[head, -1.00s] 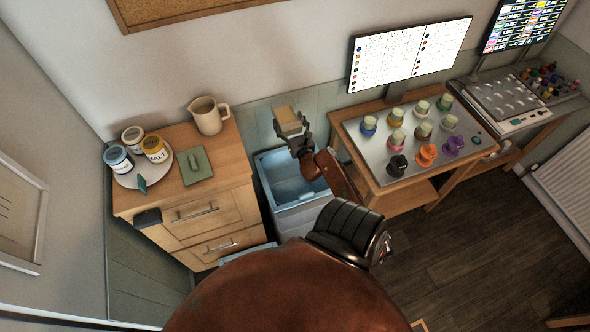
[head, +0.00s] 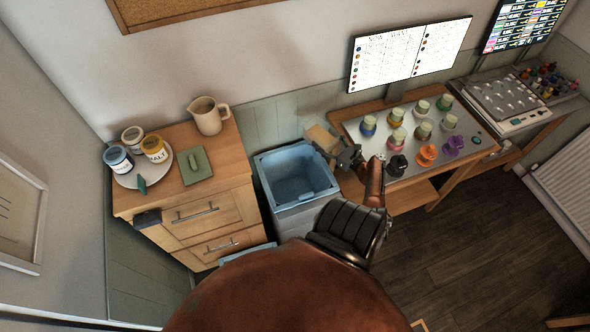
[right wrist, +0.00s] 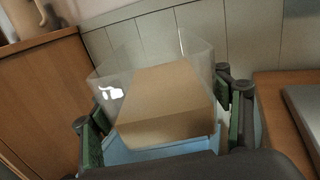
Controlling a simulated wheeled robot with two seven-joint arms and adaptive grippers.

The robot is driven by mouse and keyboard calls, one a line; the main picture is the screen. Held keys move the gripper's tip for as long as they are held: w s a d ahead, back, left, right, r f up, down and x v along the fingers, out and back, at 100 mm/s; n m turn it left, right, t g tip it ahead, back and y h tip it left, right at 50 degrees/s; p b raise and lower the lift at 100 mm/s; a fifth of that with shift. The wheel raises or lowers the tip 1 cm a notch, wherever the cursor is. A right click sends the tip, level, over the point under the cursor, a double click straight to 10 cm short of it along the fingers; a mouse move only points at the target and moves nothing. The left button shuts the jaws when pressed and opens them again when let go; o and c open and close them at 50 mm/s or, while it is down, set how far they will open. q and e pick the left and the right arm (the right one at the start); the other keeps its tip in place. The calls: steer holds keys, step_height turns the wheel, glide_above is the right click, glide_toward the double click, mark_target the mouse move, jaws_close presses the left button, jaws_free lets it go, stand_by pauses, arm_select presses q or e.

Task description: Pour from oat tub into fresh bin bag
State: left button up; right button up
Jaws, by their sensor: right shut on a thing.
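My right gripper (head: 343,155) is shut on the oat tub (head: 320,138), a clear-walled container with a tan filling. In the right wrist view the tub (right wrist: 165,105) sits between the green-padded fingers, and its filling shows as a flat-topped tan block. The tub is in the air beside the bin's back right corner and looks tilted in the head view. The light blue bin bag (head: 296,178) lines the grey bin on the floor and looks empty inside. Part of the blue bag also shows below the tub in the right wrist view (right wrist: 150,150). My left gripper is not in view.
A wooden cabinet (head: 222,168) stands left of the bin, with a jug (head: 208,115), several jars on a round tray and a green board. Right of the bin is a table with a metal panel (head: 385,180) of colored knobs, close to my right gripper.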

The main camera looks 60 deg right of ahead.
mark_target(331, 148)
steer(key=s, duration=0.1)
steer(key=s+a+f+n+y, duration=0.1)
steer(key=s, duration=0.1)
steer(key=s+a+y, duration=0.1)
steer(key=shift+s+a+f, duration=0.15)
steer(key=shift+s+a, duration=0.05)
steer(key=shift+s+a+n+t+y, duration=0.3)
steer(key=shift+s+a+n+y, duration=0.1)
steer(key=shift+s+a+n, duration=0.1)
steer(key=w+a+f+n+g, duration=0.1)
steer(key=w+f+g, duration=0.1)
steer(key=f, duration=0.6)
steer(key=w+a+f+n+g, duration=0.1)
steer(key=w+f+n+g, duration=0.1)
steer(key=f, duration=0.6)
steer(key=w+g, duration=0.1)
steer(key=g, duration=0.1)
steer(key=shift+f+g, duration=0.15)
steer(key=shift+g, duration=0.25)
steer(key=shift+w+a+r+n+g+h, duration=0.1)
steer(key=shift+w+r+n+g+h, duration=0.15)
steer(key=shift+r+g, duration=0.4)
steer(key=shift+w+a+r+n+g+h, duration=0.15)
steer(key=shift+w+r+n+g, duration=0.15)
steer(key=shift+r+g, duration=0.35)
stand_by(1.1)
